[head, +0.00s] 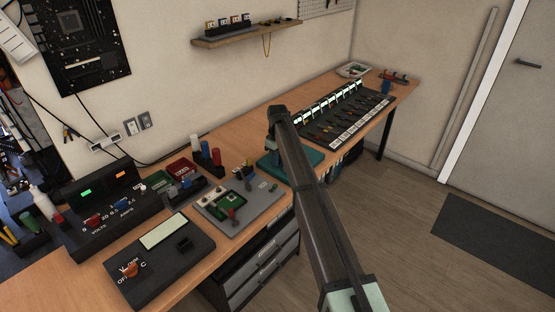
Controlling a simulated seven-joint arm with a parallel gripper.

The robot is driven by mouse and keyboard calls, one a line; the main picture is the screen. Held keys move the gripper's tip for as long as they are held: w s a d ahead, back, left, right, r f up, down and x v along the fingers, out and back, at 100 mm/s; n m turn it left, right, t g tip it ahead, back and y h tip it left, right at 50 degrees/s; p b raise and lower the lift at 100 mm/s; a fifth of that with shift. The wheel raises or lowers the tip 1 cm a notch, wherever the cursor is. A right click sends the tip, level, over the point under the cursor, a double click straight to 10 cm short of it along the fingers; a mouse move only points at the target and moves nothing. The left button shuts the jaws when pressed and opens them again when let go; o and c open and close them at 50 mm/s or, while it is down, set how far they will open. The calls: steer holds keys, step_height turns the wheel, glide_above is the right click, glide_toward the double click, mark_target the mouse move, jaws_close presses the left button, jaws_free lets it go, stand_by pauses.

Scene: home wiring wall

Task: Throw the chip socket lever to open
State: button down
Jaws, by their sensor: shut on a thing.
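A teal block (303,160), which looks like the chip socket, sits on the wooden bench past the grey board. My dark arm crosses in front of it and hides its middle and right part. My gripper (273,143) points down at the block's back left, below the arm's far end. It is small and dark here, and its fingertips are hard to make out. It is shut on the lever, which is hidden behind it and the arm. I cannot tell the lever's angle.
A grey board (258,201) with a green square and a red-tipped handle lies left of the teal block. A black meter box (190,262) is at the front left. A long black switch panel (335,125) stands beyond my arm.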

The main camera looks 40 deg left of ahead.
steer(key=shift+a, duration=0.15)
steer(key=shift+w+a+r+h, duration=0.1)
steer(key=shift+a+h, duration=0.15)
steer(key=shift+h, duration=0.4)
steer(key=shift+a+r+h, duration=0.1)
steer(key=shift+a+h, duration=0.15)
steer(key=shift+h, duration=0.4)
steer(key=shift+a+h, duration=0.2)
steer(key=shift+h, duration=0.55)
steer(key=shift+a+h, duration=0.15)
steer(key=shift+h, duration=0.6)
steer(key=c, duration=1.1)
jaws_free()
steer(key=shift+d, duration=0.1)
